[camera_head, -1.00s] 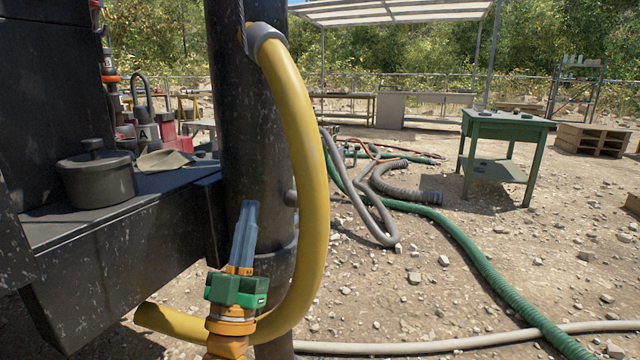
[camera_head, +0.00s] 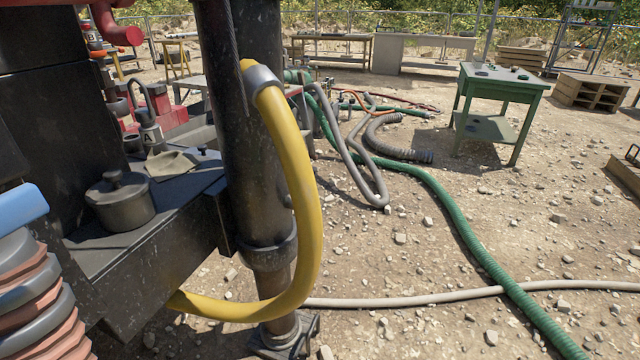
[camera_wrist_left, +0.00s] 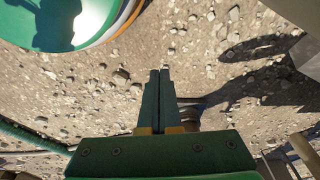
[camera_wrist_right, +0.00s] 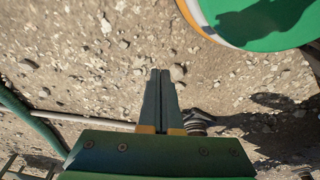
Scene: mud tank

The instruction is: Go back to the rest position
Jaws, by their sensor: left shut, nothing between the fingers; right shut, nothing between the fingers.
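My left gripper (camera_wrist_left: 160,100) shows in the left wrist view with its two fingers together, shut and empty, above gravelly ground. My right gripper (camera_wrist_right: 158,100) shows in the right wrist view, also shut and empty above gravel. Neither gripper shows in the head view. Part of my own body, with a rounded green panel, shows at the top of both wrist views.
A black post (camera_head: 250,150) with a curved yellow hose (camera_head: 305,190) stands close ahead. A dark ledge (camera_head: 160,250) at left holds a lidded pot (camera_head: 120,205). A green hose (camera_head: 450,225) and a pale hose (camera_head: 420,300) cross the ground. A green table (camera_head: 500,90) stands farther right.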

